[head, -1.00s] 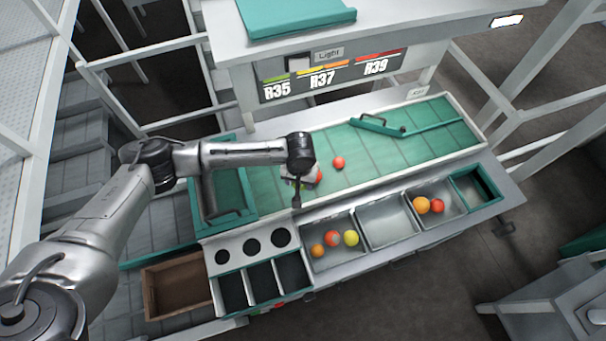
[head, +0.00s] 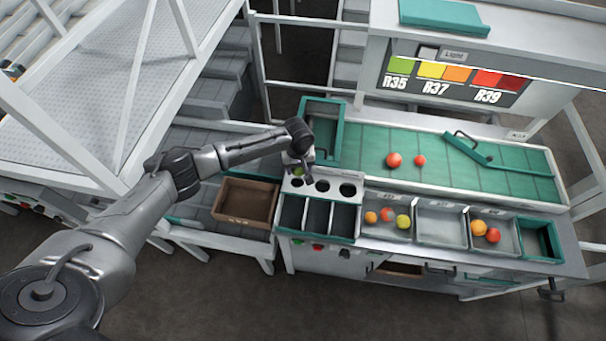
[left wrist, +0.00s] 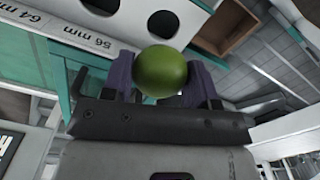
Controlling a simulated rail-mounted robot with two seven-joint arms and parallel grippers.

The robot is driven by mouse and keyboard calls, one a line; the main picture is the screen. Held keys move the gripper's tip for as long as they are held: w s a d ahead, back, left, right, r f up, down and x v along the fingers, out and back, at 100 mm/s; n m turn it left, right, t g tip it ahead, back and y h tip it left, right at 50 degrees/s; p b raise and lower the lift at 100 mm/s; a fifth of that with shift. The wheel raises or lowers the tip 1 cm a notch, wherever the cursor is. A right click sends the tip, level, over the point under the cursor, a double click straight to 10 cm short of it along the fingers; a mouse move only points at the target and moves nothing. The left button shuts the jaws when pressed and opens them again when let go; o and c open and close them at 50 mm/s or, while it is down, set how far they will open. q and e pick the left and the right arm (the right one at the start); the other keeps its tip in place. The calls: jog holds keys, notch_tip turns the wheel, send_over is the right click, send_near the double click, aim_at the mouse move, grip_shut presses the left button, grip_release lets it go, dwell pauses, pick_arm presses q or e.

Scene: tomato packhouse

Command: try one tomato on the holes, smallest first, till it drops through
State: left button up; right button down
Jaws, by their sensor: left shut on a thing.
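My left gripper (head: 299,168) is shut on a green tomato (head: 298,172); both also show in the left wrist view, where the tomato (left wrist: 162,72) sits between the purple fingers. The tomato is above the white hole plate (head: 335,202), near its left end. The plate has three dark holes: the left hole (head: 297,182), the middle hole (head: 322,185) and the right, largest-looking hole (head: 348,190). The left wrist view shows the plate (left wrist: 125,22) with labels 64 mm and 56 mm. My right gripper is out of view.
Dark compartments (head: 318,216) lie in front of the plate. A brown crate (head: 246,202) stands left. Metal bins (head: 440,228), some with tomatoes, stand right. Two red tomatoes (head: 393,160) lie on the green belt (head: 370,142). A green tray (head: 322,128) stands behind the plate.

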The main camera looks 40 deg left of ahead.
pick_arm(q)
jog(key=shift+s+a, duration=0.3)
jog(key=shift+f+n, duration=0.1)
jog(key=shift+n, duration=0.3)
jog(key=shift+w, duration=0.3)
jog(key=shift+f+b, duration=0.2)
jog(key=shift+b, duration=0.2)
notch_tip(320, 180, down, 4)
jog(key=b, duration=0.5)
jog(key=shift+s, duration=0.1)
jog(key=shift+f, duration=0.9)
jog(key=shift+p, duration=0.4)
